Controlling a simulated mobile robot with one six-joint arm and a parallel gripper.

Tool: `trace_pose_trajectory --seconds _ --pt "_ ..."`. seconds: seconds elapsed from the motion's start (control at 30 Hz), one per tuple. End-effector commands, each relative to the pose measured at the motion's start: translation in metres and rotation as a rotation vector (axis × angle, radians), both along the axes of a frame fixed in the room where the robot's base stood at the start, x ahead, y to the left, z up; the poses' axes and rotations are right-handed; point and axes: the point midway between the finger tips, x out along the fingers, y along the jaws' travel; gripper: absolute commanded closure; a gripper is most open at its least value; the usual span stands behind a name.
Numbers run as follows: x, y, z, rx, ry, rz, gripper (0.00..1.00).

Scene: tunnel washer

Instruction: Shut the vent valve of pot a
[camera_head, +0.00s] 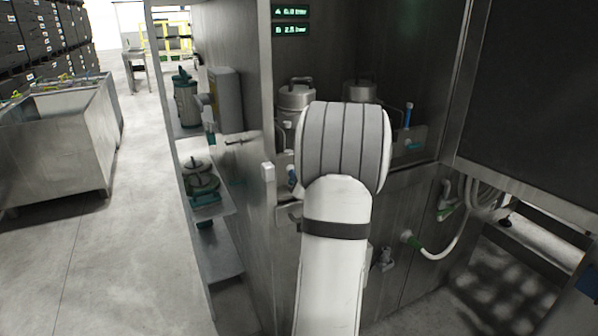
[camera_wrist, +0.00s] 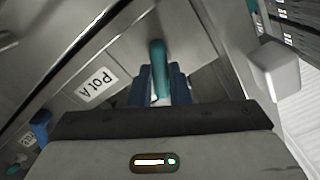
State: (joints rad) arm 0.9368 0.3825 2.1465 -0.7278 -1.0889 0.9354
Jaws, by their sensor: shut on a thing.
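In the wrist view, the blue fingers of my gripper (camera_wrist: 162,84) are shut on a teal valve handle (camera_wrist: 157,53), one finger on each side. The handle rises between them, in front of a metal panel with a "Pot A" label (camera_wrist: 97,88). The valve body below the handle is hidden by my gripper. In the head view, pot A (camera_head: 297,97) is a steel lidded pot in the cabinet, partly covered by my arm.
A second steel pot (camera_head: 361,92) stands to the right, with a blue-handled valve (camera_head: 408,116) near it. A pale block (camera_wrist: 277,70) juts out close to my gripper in the wrist view. Side shelves (camera_head: 212,207) hold a green-topped canister (camera_head: 186,100).

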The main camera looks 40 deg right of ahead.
Motion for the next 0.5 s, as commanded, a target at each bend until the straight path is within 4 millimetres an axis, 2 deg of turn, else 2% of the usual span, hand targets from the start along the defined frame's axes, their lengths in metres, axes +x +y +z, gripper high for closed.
trace_pose_trajectory --seconds 0.5 --pt "-0.0016 0.0002 0.0001 0.282 -0.081 -0.003 1.0"
